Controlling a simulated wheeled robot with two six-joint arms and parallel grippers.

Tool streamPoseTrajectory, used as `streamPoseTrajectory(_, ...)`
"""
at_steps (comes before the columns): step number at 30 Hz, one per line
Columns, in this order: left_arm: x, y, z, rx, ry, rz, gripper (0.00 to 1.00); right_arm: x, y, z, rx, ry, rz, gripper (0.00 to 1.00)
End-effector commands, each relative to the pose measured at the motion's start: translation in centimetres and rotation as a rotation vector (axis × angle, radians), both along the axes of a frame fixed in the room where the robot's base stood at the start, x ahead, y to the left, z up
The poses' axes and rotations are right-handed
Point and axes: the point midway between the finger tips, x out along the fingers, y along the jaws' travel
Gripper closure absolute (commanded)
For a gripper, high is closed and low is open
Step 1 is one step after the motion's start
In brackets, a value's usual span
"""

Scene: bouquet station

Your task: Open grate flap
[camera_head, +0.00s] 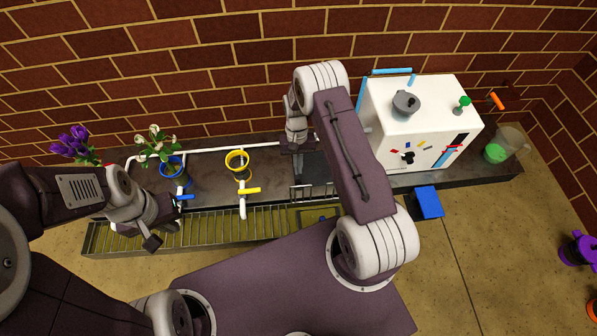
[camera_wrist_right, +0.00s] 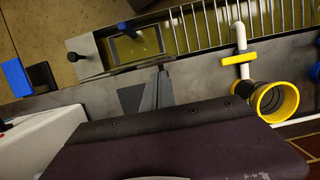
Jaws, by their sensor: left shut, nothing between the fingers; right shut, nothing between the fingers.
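The long grate (camera_head: 190,228) runs along the front of the counter; its bars also show in the right wrist view (camera_wrist_right: 225,30). At its right end is a dark rectangular frame (camera_wrist_right: 135,45) with the olive trough floor visible inside. In the head view, a short barred piece (camera_head: 313,191), which looks like the flap, stands at the counter edge behind that end; its exact tilt is unclear. My right gripper (camera_head: 298,170) is shut and empty, just behind the barred piece; contact cannot be told. My left gripper (camera_head: 155,232) is shut and empty over the grate's left part.
A yellow pot (camera_head: 237,160) with a yellow-handled tap (camera_head: 243,193) stands left of my right gripper. A blue pot (camera_head: 172,167) with white flowers is near my left gripper. A white box (camera_head: 395,120) and a blue block (camera_head: 428,203) are at the right.

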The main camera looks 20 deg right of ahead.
Motion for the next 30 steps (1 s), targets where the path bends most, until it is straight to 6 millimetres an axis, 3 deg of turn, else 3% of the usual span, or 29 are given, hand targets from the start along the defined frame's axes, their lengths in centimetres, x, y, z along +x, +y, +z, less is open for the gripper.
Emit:
streamPoseTrajectory(1, 0.0, 0.0, 0.8, 0.0, 0.0, 0.0, 1.0, 0.2, -0.1, 1.2, 0.0, 0.0, 0.0, 1.0)
streamPoseTrajectory(4, 0.0, 0.0, 1.1, 0.0, 0.0, 0.0, 1.0, 0.4, -0.2, 2.0, 0.0, 0.001, 0.0, 1.0)
streamPoseTrajectory(15, 0.0, 0.0, 1.0, 0.0, 0.0, 0.0, 1.0, 0.5, -0.2, 2.1, -0.001, 0.001, 0.0, 1.0)
streamPoseTrajectory(18, 0.0, 0.0, 1.3, 0.0, 0.0, 0.0, 1.0, 1.2, 0.0, 3.2, -0.002, -0.018, 0.006, 1.0)
streamPoseTrajectory(20, 0.0, 0.0, 1.6, 0.0, 0.0, 0.0, 1.0, 2.6, 0.1, 5.1, -0.005, -0.061, 0.012, 1.0)
streamPoseTrajectory(23, 0.0, 0.0, 2.4, 0.0, 0.0, 0.0, 1.0, 4.7, 0.7, 11.5, -0.011, -0.16, 0.031, 1.0)
streamPoseTrajectory(24, 0.0, 0.0, 2.7, 0.0, 0.0, 0.0, 1.0, 4.5, 1.1, 14.4, -0.013, -0.19, 0.04, 1.0)
streamPoseTrajectory(27, 0.0, 0.0, 3.3, 0.0, 0.0, 0.0, 1.0, 2.7, 1.8, 20.0, -0.019, -0.255, 0.069, 1.0)
streamPoseTrajectory(30, 0.0, 0.0, 3.8, 0.0, 0.0, 0.0, 1.0, -0.1, 2.3, 23.9, -0.025, -0.311, 0.1, 1.0)
